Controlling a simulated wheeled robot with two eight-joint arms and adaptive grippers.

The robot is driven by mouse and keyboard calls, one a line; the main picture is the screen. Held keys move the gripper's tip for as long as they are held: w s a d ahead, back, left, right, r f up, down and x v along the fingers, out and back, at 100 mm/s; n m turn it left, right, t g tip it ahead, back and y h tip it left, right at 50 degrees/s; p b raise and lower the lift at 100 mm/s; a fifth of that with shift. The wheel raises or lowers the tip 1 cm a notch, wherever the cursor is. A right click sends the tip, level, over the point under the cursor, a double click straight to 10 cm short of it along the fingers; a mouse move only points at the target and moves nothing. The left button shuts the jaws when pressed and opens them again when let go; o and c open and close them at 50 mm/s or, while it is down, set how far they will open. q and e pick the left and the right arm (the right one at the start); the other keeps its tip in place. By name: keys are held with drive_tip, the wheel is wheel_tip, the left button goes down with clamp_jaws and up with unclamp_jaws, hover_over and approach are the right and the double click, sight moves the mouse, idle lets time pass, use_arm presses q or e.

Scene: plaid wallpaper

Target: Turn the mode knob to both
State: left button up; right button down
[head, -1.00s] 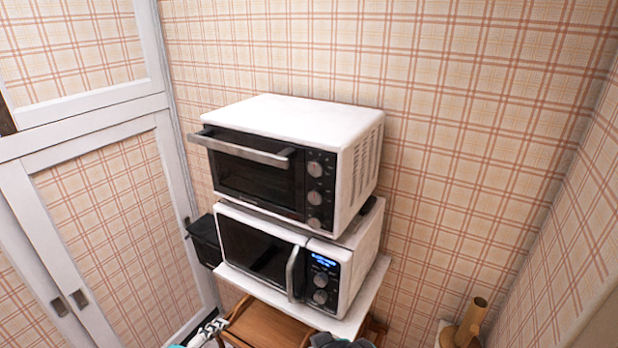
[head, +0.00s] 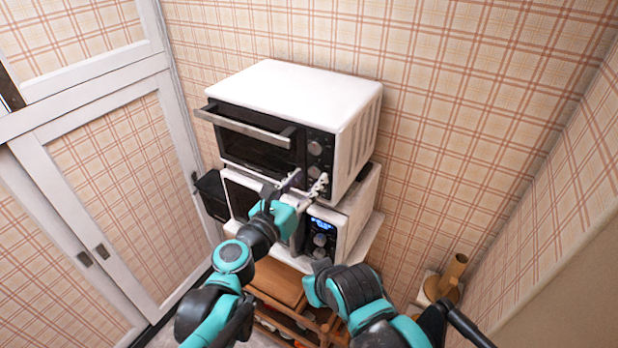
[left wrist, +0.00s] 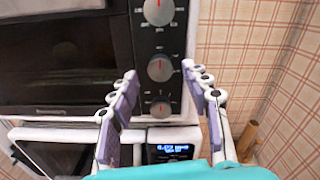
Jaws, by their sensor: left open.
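The white toaster oven (head: 300,92) has a dark control panel with a column of three round knobs. In the left wrist view, the upper knob (left wrist: 158,11), middle knob (left wrist: 160,68) and lower knob (left wrist: 161,109) show red pointer marks. The panel lettering is too small to read, so I cannot tell which is the mode knob. My left gripper (head: 309,179) is open in front of the panel. In the left wrist view its fingertips (left wrist: 160,72) appear on either side of the middle knob, apparently not touching it. The lower knob is hidden in the head view.
A white microwave (head: 345,213) with a lit display stands under the oven. My right arm is low in front of it, its gripper not visible. A wooden cart (head: 277,283) is below. White cabinet doors (head: 120,180) stand left; a brown cylinder (head: 455,270) stands right.

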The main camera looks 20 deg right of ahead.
use_arm(q)
drive_tip(key=shift+w+d, duration=0.25)
drive_tip(key=shift+d, duration=0.15)
clamp_jaws()
